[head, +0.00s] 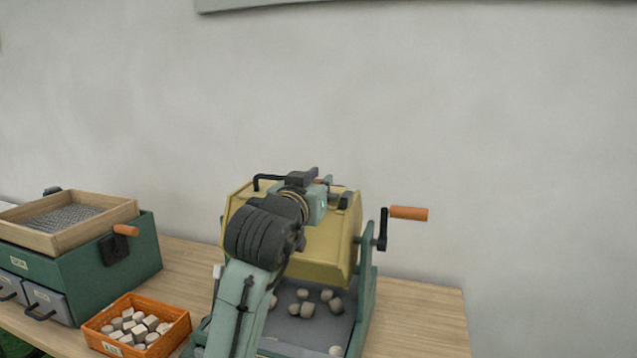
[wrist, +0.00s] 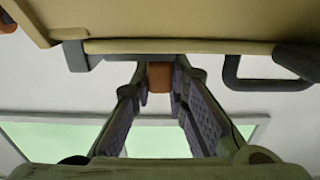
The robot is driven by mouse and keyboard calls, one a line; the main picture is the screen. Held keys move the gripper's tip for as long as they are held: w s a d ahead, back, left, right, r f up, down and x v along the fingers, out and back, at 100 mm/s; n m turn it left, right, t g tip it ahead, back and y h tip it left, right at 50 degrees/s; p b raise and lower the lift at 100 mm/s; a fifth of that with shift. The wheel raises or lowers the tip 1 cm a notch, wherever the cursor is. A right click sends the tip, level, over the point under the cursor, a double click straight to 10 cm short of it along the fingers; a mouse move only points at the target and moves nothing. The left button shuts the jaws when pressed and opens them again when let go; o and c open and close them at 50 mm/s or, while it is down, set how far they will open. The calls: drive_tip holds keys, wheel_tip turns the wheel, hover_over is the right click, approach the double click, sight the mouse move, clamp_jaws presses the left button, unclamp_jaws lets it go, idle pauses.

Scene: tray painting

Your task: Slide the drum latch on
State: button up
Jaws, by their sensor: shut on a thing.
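The yellow drum (head: 330,245) sits in a green stand on the bench. Its underside or lid edge also fills the top of the wrist view (wrist: 180,20). My gripper (head: 322,184) is at the top of the drum, with my arm crossing in front of it. In the wrist view my gripper's fingers (wrist: 160,95) are closed in on the orange-brown knob of the drum latch (wrist: 160,76), by a dark bar on the drum edge. In the head view the latch is mostly hidden by my gripper.
A crank with an orange handle (head: 408,213) stands out to the right of the drum. A dark looped handle (wrist: 265,75) is right of the latch. An orange crate (head: 172,332) of pale stones and a green cabinet (head: 140,258) are left. Bare bench (head: 425,310) is right.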

sight(332, 197)
clamp_jaws()
drive_tip(key=d, duration=0.1)
drive_tip(key=s+d, duration=0.1)
drive_tip(key=d, duration=0.1)
drive_tip(key=shift+a, duration=0.1)
idle(0.4)
drive_tip(key=o, duration=0.8)
unclamp_jaws()
drive_tip(key=shift+s+a, duration=0.2)
drive_tip(key=shift+s, duration=0.3)
drive_tip(key=v, duration=1.1)
